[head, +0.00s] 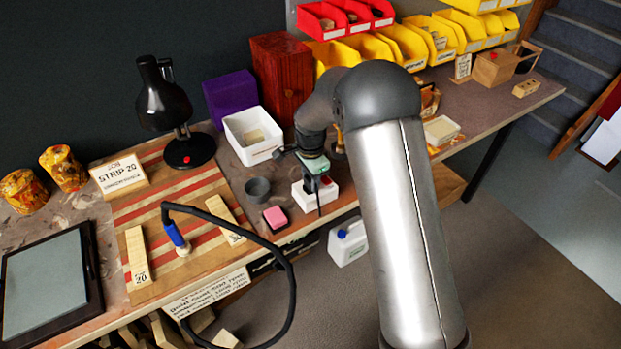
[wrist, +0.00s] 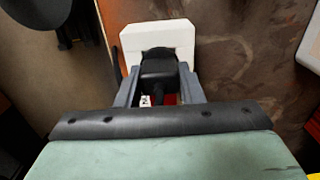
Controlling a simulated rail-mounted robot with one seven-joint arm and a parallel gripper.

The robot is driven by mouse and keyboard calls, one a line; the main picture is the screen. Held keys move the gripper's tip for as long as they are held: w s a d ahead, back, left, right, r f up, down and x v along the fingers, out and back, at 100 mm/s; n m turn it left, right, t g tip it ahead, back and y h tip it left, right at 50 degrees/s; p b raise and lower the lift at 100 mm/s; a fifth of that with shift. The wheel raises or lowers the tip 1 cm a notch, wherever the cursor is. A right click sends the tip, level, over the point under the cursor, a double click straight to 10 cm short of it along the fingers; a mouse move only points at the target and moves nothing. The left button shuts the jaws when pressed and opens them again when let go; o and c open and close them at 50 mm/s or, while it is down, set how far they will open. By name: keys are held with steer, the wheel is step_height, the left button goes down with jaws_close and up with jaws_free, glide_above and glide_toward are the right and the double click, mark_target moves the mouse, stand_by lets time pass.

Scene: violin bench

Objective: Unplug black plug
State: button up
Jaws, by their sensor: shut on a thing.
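The black plug (wrist: 158,75) is between the two grey fingers of my gripper (wrist: 158,92) in the wrist view, and the gripper is shut on it. The plug's front end meets a dark round recess in the white socket box (wrist: 183,35); how deep it sits cannot be told. In the head view my gripper (head: 318,180) points down over the white socket box (head: 301,196) near the bench's front edge. My gripper and arm largely hide the plug there. A red part shows on the box beside the gripper.
A pink and dark block (head: 275,217), a grey round cup (head: 258,190) and a white bin (head: 252,135) stand left of the socket. A black cable (head: 293,290) loops over the bench edge to a blue-handled tool (head: 177,240). A black lamp (head: 165,110) stands behind.

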steer(key=shift+r+p, duration=0.35)
steer(key=shift+r, duration=0.5)
stand_by(0.8)
steer(key=shift+r+p, duration=0.35)
steer(key=shift+r, duration=0.35)
steer(key=shift+r+p, duration=1.95)
steer(key=shift+r, duration=1.6)
steer(key=shift+f, duration=0.1)
